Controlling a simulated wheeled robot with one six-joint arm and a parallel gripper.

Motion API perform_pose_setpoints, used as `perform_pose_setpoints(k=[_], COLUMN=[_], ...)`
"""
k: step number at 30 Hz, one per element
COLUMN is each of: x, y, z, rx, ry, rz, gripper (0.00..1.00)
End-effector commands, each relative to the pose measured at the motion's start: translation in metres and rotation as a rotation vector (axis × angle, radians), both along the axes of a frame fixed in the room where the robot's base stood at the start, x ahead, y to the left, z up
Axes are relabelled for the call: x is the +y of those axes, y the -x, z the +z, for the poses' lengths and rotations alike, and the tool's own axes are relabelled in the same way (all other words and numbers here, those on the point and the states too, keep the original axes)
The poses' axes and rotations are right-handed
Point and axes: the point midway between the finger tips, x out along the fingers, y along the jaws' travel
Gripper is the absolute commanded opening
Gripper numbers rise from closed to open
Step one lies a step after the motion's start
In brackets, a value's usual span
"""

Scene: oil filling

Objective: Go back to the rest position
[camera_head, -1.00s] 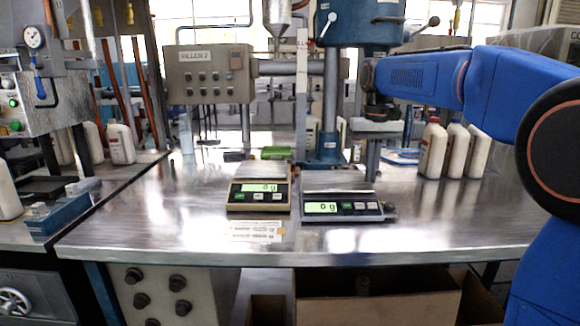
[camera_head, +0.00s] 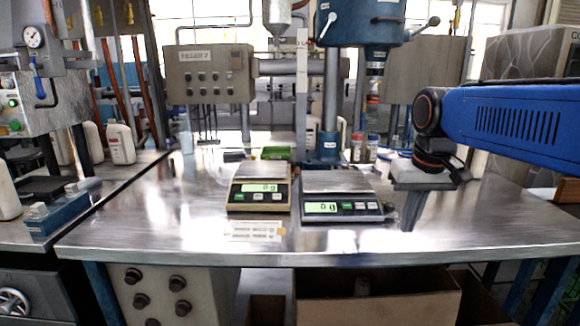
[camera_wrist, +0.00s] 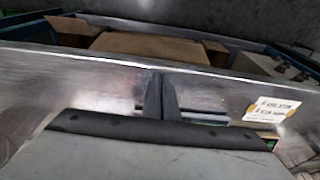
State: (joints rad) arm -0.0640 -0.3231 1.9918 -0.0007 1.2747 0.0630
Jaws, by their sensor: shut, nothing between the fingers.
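My gripper (camera_head: 408,228) hangs from my blue arm at the right of the head view, fingers pointing down over the right part of the metal table (camera_head: 480,232). It is right of the two scales and apart from them. In the wrist view the two dark fingers (camera_wrist: 160,97) lie close together, with nothing between them.
A left scale (camera_head: 258,198) and a right scale (camera_head: 342,207) stand mid-table, both displays lit. A label sheet (camera_head: 256,231) lies at the front; it also shows in the wrist view (camera_wrist: 273,109). A cardboard box (camera_head: 380,295) sits below the table. The table's front left is clear.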

Motion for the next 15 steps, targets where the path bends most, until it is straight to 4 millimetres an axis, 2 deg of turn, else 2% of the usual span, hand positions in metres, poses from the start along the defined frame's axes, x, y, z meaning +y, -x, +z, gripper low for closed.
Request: perform_pose_setpoints(k=[1, 3, 8, 15], x=[-0.003, -0.006, -0.013, -0.021], y=[0.017, 0.036, 0.079, 0.139], z=[-0.007, -0.018, -0.047, -0.099], rx=[-0.015, -0.037, -0.087, -0.160], ry=[0.000, 0.000, 0.002, 0.007], rz=[-0.001, 0.000, -0.001, 0.000], gripper=[0.00, 0.00, 0.00, 0.00])
